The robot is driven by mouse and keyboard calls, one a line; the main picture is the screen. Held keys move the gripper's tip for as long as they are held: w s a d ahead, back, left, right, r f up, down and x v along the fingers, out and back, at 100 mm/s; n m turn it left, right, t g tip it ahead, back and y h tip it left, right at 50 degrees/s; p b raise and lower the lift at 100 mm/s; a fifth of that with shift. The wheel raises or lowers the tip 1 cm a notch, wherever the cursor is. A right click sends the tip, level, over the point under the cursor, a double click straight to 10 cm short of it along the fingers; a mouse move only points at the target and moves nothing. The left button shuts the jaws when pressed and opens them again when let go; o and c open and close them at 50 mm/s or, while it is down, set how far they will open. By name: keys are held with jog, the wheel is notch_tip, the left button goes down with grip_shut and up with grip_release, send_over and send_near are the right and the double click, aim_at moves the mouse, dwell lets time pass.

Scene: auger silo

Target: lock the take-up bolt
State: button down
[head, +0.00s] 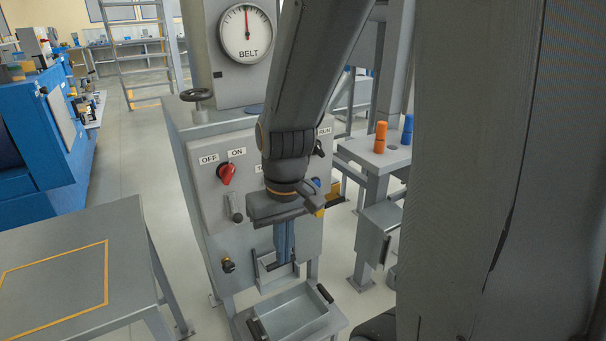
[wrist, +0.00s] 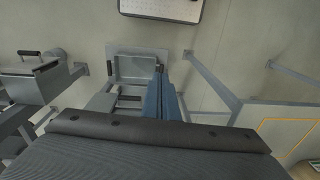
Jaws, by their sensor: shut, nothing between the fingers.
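I cannot pick out the take-up bolt with certainty. A small dark fitting with a brass-coloured part (head: 228,265) sits low on the left of the grey control panel (head: 205,232). My gripper (head: 284,260) hangs in front of the panel, to the right of that fitting, with its blue fingers pointing down. In the wrist view my gripper's fingers (wrist: 157,72) are together and hold nothing. My arm hides the middle and right of the panel, including part of its labels and controls.
A red OFF/ON knob (head: 226,174) and a small lever (head: 236,210) are on the panel. A BELT gauge (head: 246,34) and a handwheel (head: 197,95) are above. A metal tray (head: 292,312) stands below my gripper. A table (head: 70,265) stands left; orange (head: 380,137) and blue (head: 407,130) pegs stand right.

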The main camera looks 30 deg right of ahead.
jog(key=w+d+r+t+y, duration=0.1)
jog(key=w+d+r, duration=0.3)
jog(key=d, duration=0.3)
jog(key=w+d+r+t+y+p, duration=0.1)
jog(key=w+d+r+t, duration=0.1)
jog(key=w+d, duration=0.4)
jog(key=w+d+r+t+y, duration=0.1)
jog(key=w+d+r, duration=0.4)
jog(key=d, duration=0.5)
jog(key=shift+w+d+r+m+t+y+p, duration=0.2)
jog(key=shift+w+r+m+t+y+p, duration=0.1)
jog(key=shift+w+r+t+y+p, duration=0.15)
jog(key=shift+f, duration=0.1)
jog(key=w+a+f+p, duration=0.3)
jog(key=w+a+f, duration=0.1)
jog(key=a+f, duration=0.3)
jog(key=shift+p+x, duration=0.35)
jog(key=shift+x, duration=0.8)
jog(key=shift+s+f, duration=0.15)
